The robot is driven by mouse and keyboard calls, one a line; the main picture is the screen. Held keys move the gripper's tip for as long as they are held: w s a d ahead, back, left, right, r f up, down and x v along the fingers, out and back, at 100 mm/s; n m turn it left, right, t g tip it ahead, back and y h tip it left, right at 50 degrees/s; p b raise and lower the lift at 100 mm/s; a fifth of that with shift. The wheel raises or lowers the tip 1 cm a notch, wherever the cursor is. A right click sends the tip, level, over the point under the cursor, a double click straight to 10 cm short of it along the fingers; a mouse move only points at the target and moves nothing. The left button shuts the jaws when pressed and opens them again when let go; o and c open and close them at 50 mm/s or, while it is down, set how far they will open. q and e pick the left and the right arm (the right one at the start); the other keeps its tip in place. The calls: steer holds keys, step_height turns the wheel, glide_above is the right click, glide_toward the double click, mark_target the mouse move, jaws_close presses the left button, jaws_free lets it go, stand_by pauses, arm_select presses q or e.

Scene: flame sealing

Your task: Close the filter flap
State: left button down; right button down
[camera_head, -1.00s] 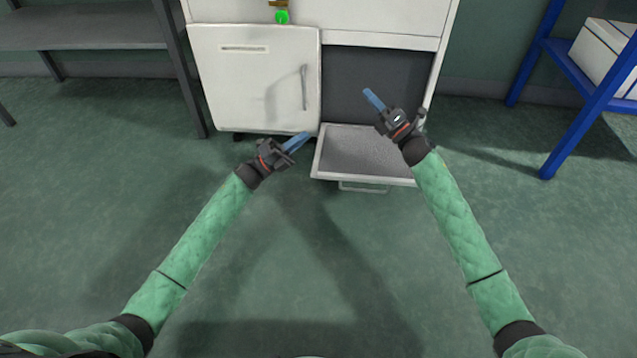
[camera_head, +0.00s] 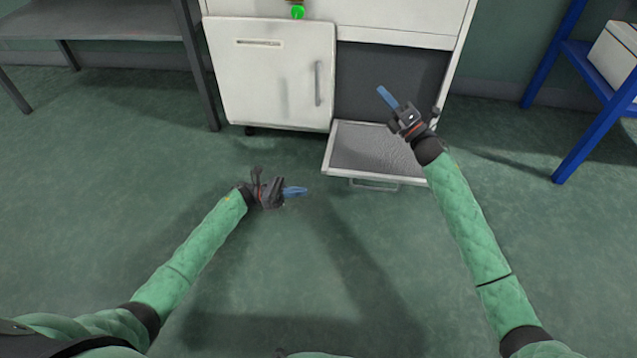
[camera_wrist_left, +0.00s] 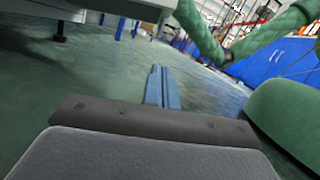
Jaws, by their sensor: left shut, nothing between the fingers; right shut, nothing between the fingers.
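The filter flap (camera_head: 374,152) is a grey panel with a white frame, hinged low on the white cabinet (camera_head: 268,72). It is open, lying out flat just above the floor in the head view, with its handle (camera_head: 374,186) at the front edge. My left gripper (camera_head: 300,191) is shut and empty, left of the flap and nearer to me, apart from it. Its blue fingers (camera_wrist_left: 161,88) also show closed together in the left wrist view. My right gripper (camera_head: 384,95) is shut and empty, in front of the dark opening (camera_head: 362,82) and above the flap's right part.
A closed white door (camera_head: 290,95) with a vertical handle is left of the opening. A grey table (camera_head: 100,22) stands at the left. A blue shelf (camera_head: 575,80) with a white box (camera_head: 617,50) stands at the right. The floor before the cabinet is clear.

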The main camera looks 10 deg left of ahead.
mark_target(334, 175)
arm_select(q)
steer(key=w+d+r, duration=0.1)
steer(key=d+r, duration=0.5)
steer(key=d, duration=0.3)
steer(key=shift+d+r, duration=0.15)
steer(key=shift+w+r, duration=0.1)
steer(key=shift+r, duration=0.8)
arm_select(e)
steer(key=c, duration=2.2)
jaws_free()
steer(key=c, duration=1.5)
jaws_free()
